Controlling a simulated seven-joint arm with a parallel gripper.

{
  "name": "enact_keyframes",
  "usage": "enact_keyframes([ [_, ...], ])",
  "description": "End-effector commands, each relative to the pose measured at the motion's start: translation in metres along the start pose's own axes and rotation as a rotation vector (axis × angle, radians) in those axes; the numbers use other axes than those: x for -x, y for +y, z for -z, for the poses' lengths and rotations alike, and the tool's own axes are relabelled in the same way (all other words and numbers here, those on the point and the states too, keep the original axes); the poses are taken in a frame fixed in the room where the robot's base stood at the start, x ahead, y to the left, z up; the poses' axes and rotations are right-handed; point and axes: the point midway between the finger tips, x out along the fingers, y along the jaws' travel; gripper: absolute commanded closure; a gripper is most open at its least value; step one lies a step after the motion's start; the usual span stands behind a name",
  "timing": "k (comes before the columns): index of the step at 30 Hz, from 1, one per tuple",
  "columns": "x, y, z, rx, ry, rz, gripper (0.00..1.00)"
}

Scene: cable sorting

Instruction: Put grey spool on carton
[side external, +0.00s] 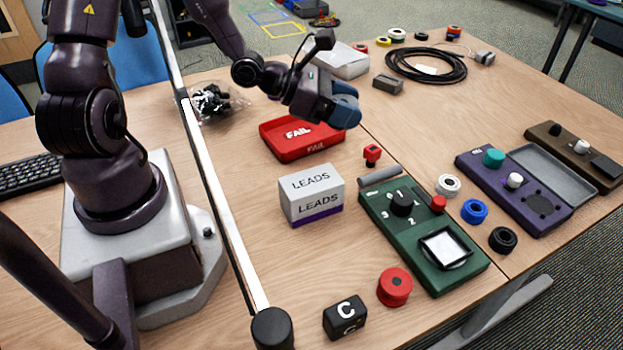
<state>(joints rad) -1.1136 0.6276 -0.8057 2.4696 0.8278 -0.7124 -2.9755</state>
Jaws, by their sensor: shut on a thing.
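The carton (312,194) is a white box marked LEADS with a purple lower band, standing on the table in the middle. Its top is bare. My gripper (345,108) is above and behind it, over the far right part of the red FAIL tray. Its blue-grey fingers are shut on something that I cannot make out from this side. A pale grey-white spool (448,186) lies on the table right of the green device, apart from my gripper. I see no other clearly grey spool; one may be hidden in the fingers.
The red FAIL tray (283,149) lies behind the carton. The green device (425,232) stands to its right. A blue spool (474,211), a black spool (502,240) and a red spool (394,287) lie nearby. A coiled black cable (426,65) is at the back.

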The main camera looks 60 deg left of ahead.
Motion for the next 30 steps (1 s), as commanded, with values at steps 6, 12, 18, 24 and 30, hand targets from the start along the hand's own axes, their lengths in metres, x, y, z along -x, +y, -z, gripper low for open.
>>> enact_keyframes([
  [6, 0.009, -0.019, 0.024, -0.061, -0.007, 0.133, 0.68],
  [12, 0.009, -0.028, 0.041, -0.067, -0.005, 0.179, 0.68],
  [18, 0.001, -0.027, 0.062, -0.065, -0.004, 0.177, 0.68],
  [24, -0.006, -0.027, 0.077, -0.064, -0.005, 0.176, 0.68],
  [30, -0.016, -0.026, 0.101, -0.065, -0.005, 0.175, 0.68],
])
